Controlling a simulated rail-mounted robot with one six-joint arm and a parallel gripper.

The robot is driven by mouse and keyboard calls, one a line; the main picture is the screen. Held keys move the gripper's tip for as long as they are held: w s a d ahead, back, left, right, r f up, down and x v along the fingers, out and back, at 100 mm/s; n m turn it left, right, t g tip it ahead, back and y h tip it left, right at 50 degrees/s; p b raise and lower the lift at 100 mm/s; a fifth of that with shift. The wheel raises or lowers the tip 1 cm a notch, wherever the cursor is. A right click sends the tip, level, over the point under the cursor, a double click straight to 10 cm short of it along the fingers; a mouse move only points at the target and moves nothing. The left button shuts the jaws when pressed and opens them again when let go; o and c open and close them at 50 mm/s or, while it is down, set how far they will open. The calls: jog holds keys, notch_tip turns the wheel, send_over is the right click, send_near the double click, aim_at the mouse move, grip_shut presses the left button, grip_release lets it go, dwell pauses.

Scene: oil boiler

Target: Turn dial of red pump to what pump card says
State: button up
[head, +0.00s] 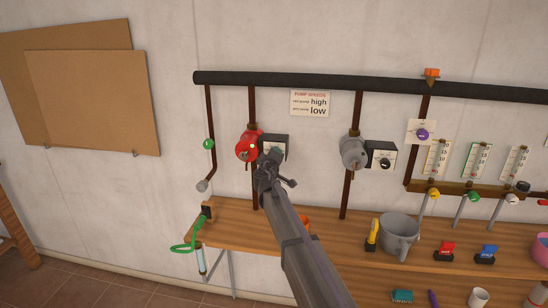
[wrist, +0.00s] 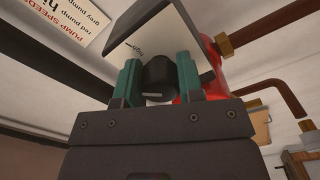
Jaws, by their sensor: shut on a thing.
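The red pump (head: 246,147) is on a pipe on the wall, left of centre in the head view. Its white-faced dial box (head: 274,140) is just right of it. My gripper (head: 270,158) is at this box and partly hides it. In the wrist view the teal fingers are shut on the black dial knob (wrist: 158,74), one on each side. The dial face (wrist: 150,28) shows the word "high"; where the knob points is unclear. The pump card (head: 310,102) reads "high" on its upper line, for the red pump, and "low" below.
A grey pump (head: 354,152) with its own dial box (head: 381,155) is to the right. A black pipe (head: 370,86) runs above. The wooden bench (head: 340,228) below holds a grey bucket (head: 399,238) and several small items.

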jog(key=m, duration=0.6)
jog(key=shift+a+f+m, duration=0.1)
jog(key=shift+m, duration=0.2)
dwell(0.4)
jog(key=o, duration=0.9)
jog(key=s, duration=1)
jog(key=shift+s+a, duration=0.4)
